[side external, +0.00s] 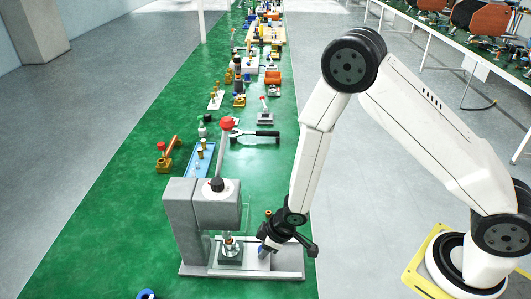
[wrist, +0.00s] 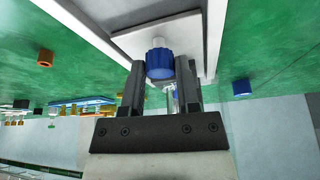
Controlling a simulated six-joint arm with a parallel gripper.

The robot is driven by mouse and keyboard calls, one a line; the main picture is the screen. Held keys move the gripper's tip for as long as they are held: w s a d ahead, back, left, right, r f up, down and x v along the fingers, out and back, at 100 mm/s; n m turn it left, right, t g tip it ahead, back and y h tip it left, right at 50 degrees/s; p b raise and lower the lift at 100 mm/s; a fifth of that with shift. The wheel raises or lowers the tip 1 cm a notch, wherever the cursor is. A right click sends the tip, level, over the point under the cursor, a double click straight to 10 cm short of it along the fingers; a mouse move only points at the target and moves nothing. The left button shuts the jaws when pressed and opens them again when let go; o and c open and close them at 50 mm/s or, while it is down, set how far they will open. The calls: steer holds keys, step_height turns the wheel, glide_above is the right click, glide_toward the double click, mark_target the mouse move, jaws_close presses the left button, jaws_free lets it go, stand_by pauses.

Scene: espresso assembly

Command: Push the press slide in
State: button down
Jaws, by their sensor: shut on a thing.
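The grey press (side external: 182,220) stands at the front of the green table, with a red-balled lever (side external: 227,124) raised above it. A small part with a brass-coloured top (side external: 229,243) sits under the press head. The press slide (wrist: 130,42) shows in the wrist view as a pale plate between two light rails. A blue knob (wrist: 160,64) is at the slide's near end. My gripper (wrist: 160,75) is shut on the blue knob, with one dark finger on each side. In the side view my gripper (side external: 264,249) is low over the press base, right of the press head.
The press base (side external: 291,264) runs along the table's right edge. A blue tray (side external: 201,160), a brass tool with a red ball (side external: 165,160) and a black-handled tool (side external: 255,135) lie behind the press. A blue ring (side external: 146,295) lies at the front. Green table left of the press is clear.

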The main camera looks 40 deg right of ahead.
steer(key=shift+w+a+r, duration=0.1)
steer(key=shift+w+a, duration=0.2)
steer(key=shift+w, duration=0.05)
steer(key=shift+c, duration=1.6)
jaws_free()
steer(key=shift+s+d+r, duration=0.1)
steer(key=shift+r, duration=0.05)
steer(key=v, duration=0.7)
steer(key=shift+s+r, duration=0.1)
steer(key=shift+r, duration=0.05)
steer(key=shift+d, duration=0.1)
